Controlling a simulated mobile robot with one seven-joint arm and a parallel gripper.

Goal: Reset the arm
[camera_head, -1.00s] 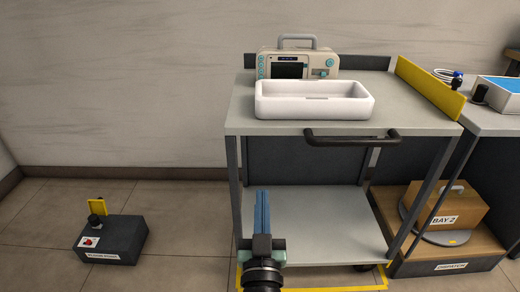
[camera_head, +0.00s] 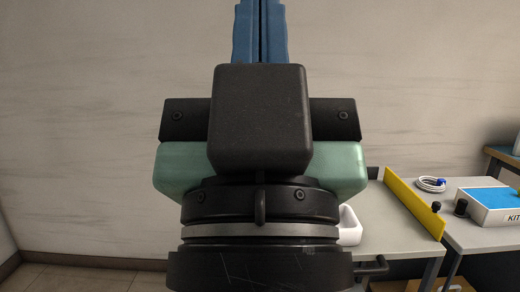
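My gripper (camera_head: 261,28) fills the middle of the head view, close to the camera and pointing up. Its two blue fingers lie side by side with only a thin dark line between them, and I see nothing held. Their tips are cut off by the top edge of the picture. The black and green gripper body and wrist hide most of the cart behind.
A corner of the white tray (camera_head: 349,226) shows on the grey cart top (camera_head: 392,228). A yellow divider (camera_head: 413,203) stands at the cart's right edge. The wall at left is bare.

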